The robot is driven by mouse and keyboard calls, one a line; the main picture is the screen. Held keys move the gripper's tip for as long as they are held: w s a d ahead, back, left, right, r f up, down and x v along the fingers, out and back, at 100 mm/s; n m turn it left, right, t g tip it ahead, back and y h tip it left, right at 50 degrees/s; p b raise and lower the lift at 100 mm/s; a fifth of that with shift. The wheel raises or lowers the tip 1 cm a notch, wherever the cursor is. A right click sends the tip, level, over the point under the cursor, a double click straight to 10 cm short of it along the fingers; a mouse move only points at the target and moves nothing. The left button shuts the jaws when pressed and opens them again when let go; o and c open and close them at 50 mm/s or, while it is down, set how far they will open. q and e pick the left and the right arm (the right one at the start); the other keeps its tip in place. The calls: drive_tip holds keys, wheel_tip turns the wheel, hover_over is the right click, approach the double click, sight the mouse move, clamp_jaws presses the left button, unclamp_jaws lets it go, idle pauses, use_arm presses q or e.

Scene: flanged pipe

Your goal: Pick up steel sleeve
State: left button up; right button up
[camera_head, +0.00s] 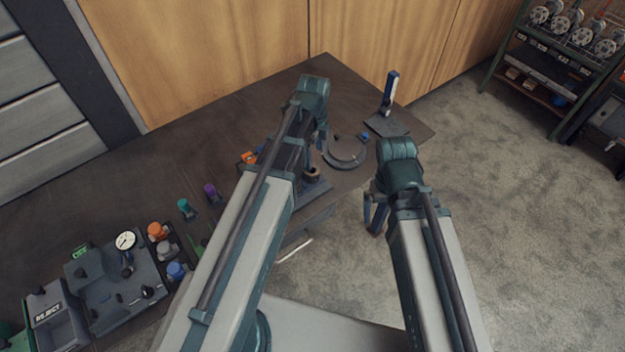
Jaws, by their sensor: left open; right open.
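No part stands out surely as the steel sleeve. A small brownish cylinder (313,173) stands on a dark block near the table's front edge, close to my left gripper, and a grey piece (167,251) sits between an orange and a blue one at the left. My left gripper (296,163) hangs over the table beside the small cylinder; it is open, but my arm hides most of its fingers. My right gripper (374,216) is open and empty, pointing down over the floor just off the table's front edge.
A curved grey clamp-like piece (345,152) and a blue-handled upright stand (388,98) are at the table's right end. Purple (210,191) and teal (185,207) pieces, a dial gauge (125,241) and a REJECT bin (52,318) are left. A shelf rack (565,60) stands far right.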

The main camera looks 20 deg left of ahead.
sight(313, 170)
use_arm(q)
drive_tip(key=shift+f+b, duration=1.2)
drive_tip(key=shift+f, duration=0.6)
use_arm(e)
drive_tip(key=shift+f, duration=1.75)
drive_tip(key=shift+f, duration=0.1)
use_arm(q)
wheel_tip(313, 170, down, 5)
drive_tip(key=b, duration=0.5)
drive_tip(key=shift+f, duration=0.15)
use_arm(e)
wheel_tip(313, 170, down, 5)
use_arm(q)
clamp_jaws()
